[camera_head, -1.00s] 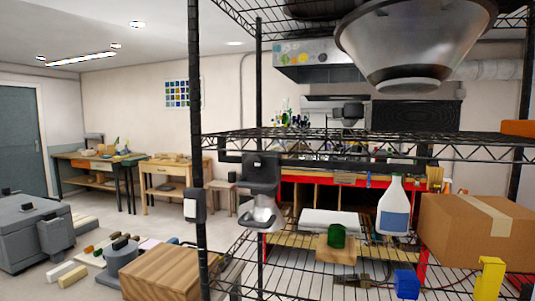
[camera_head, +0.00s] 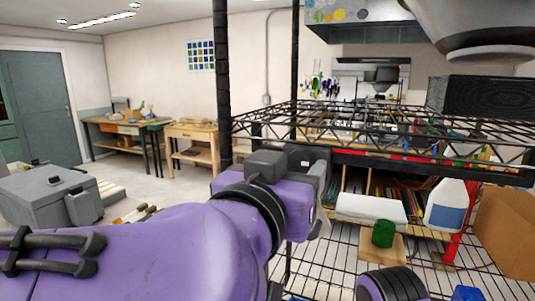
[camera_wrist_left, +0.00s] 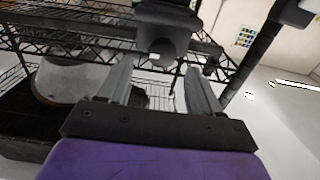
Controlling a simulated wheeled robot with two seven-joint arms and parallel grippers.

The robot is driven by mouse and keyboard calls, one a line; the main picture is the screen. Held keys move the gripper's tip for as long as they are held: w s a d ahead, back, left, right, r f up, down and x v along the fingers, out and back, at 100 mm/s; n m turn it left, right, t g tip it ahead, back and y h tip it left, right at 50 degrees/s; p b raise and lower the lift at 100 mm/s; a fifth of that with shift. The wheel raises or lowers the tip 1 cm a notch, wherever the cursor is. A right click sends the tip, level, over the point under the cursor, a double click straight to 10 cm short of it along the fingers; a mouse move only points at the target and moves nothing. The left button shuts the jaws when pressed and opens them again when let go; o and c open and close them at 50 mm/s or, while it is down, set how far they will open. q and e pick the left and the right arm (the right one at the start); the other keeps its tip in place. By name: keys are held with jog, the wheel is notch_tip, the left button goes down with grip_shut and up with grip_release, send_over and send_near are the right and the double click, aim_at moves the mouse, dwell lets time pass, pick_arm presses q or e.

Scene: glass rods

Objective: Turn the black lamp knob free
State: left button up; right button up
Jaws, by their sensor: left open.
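A dark lamp fitting (camera_wrist_left: 165,32) with a rounded lower part shows at the top centre of the left wrist view. I cannot tell its knob apart from the rest of the fitting. My left gripper (camera_wrist_left: 160,66) is open and empty, its two pale grey fingers pointing toward the fitting, which shows between and beyond their tips. I cannot tell whether they touch it. In the head view my purple left arm comes in from the left, and the left gripper (camera_head: 323,212) is partly hidden behind its wrist, by the wire shelf. My right gripper is not in view.
The black wire shelf (camera_head: 390,148) and its upright post (camera_head: 221,80) stand close around the left wrist.

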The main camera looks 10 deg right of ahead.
aim_at(299, 160)
pick_arm(q)
jog(key=x, duration=0.4)
jog(key=shift+w+d+p, duration=0.1)
jog(key=shift+w+p, duration=0.25)
jog(key=shift+s, duration=0.1)
jog(key=c, duration=1)
jog(key=shift+c, duration=0.2)
